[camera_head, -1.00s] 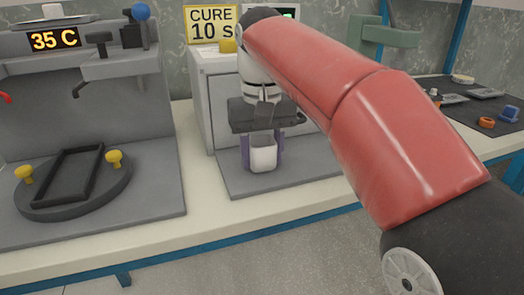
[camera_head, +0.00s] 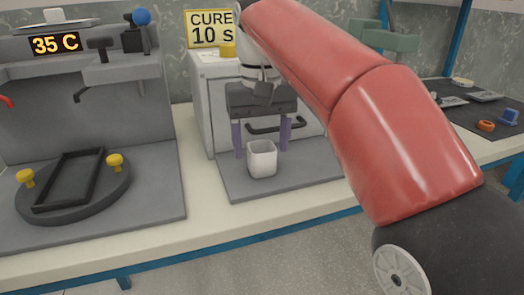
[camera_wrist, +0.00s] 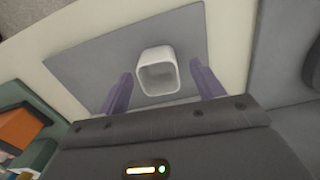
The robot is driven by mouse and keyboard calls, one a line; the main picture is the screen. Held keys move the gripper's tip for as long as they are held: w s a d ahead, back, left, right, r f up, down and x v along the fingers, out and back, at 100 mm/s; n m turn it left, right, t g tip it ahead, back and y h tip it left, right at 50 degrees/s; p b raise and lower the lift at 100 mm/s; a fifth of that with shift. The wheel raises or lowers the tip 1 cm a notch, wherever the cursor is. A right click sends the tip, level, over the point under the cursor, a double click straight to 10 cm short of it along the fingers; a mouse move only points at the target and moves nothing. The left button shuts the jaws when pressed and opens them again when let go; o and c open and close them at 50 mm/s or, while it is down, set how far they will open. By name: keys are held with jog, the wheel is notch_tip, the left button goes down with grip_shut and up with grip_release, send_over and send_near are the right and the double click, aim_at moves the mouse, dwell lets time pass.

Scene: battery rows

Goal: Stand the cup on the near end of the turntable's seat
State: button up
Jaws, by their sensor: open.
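The white cup (camera_head: 262,160) stands upright on the grey mat in front of the white cabinet. It also shows in the wrist view (camera_wrist: 158,72), between and beyond the purple fingertips, with its open mouth visible. My gripper (camera_head: 262,142) is open above and behind the cup, a finger to each side and apart from it. The gripper also shows in the wrist view (camera_wrist: 163,88). The turntable (camera_head: 117,194) is a dark round disc at the left, carrying a black rectangular frame seat (camera_head: 68,180) that is empty, with its near end toward the front left.
Two yellow knobs (camera_head: 115,162) stand up from the turntable beside the seat. A grey machine (camera_head: 120,110) with an overhanging head rises behind it. The white cabinet (camera_head: 205,105) has a dark handle behind my gripper. A dark mat (camera_head: 465,115) with small parts lies right.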

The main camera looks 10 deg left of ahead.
jog(key=shift+s+r+p, duration=0.15)
jog(key=shift+r+p, duration=0.1)
jog(key=shift+r, duration=0.75)
jog(key=shift+s+r+p, duration=0.1)
jog(key=shift+r+p, duration=0.15)
jog(key=shift+r, duration=0.7)
